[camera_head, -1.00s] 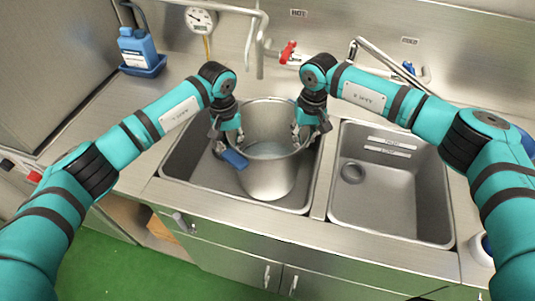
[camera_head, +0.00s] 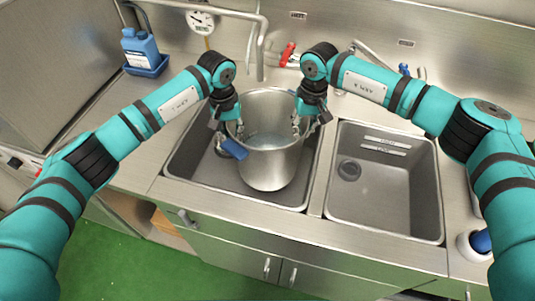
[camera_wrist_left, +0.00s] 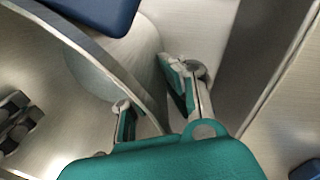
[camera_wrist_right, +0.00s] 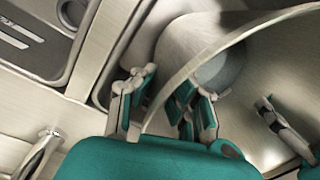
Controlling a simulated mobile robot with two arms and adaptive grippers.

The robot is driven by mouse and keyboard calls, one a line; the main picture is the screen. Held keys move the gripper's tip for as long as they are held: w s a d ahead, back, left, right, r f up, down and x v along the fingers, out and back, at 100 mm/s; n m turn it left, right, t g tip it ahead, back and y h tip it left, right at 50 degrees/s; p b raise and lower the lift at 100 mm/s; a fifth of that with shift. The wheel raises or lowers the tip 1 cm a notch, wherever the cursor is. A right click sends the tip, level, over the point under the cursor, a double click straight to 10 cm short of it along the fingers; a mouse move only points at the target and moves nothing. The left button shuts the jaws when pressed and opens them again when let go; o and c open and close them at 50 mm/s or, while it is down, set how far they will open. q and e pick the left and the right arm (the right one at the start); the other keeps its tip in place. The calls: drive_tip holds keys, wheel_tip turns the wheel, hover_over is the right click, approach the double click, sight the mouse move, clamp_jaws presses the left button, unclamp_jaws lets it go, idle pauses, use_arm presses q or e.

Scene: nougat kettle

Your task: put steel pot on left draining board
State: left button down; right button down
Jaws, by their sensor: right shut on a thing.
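The steel pot (camera_head: 270,165) is upright in or just over the left sink basin; its base clearance is hard to judge. My right gripper (camera_head: 305,120) is shut on the pot's right rim. In the right wrist view its fingers (camera_wrist_right: 160,105) are on both sides of the pot wall. My left gripper (camera_head: 232,125) is at the left rim. In the left wrist view its fingers (camera_wrist_left: 158,105) stand apart, with the pot wall (camera_wrist_left: 100,65) between them. The left draining board (camera_head: 140,95) is the steel counter left of the basin, partly hidden by my left arm.
A blue bottle (camera_head: 138,48) in a blue tray stands at the back left. A flat blue piece (camera_head: 233,148) is by the pot's left side. The right basin (camera_head: 385,190) is empty. A spout (camera_head: 261,50) and red tap handle (camera_head: 287,54) are behind the pot.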

use_arm(q)
drive_tip(key=shift+r, duration=0.35)
use_arm(e)
drive_tip(key=shift+s+r, duration=0.1)
drive_tip(key=shift+r, duration=0.15)
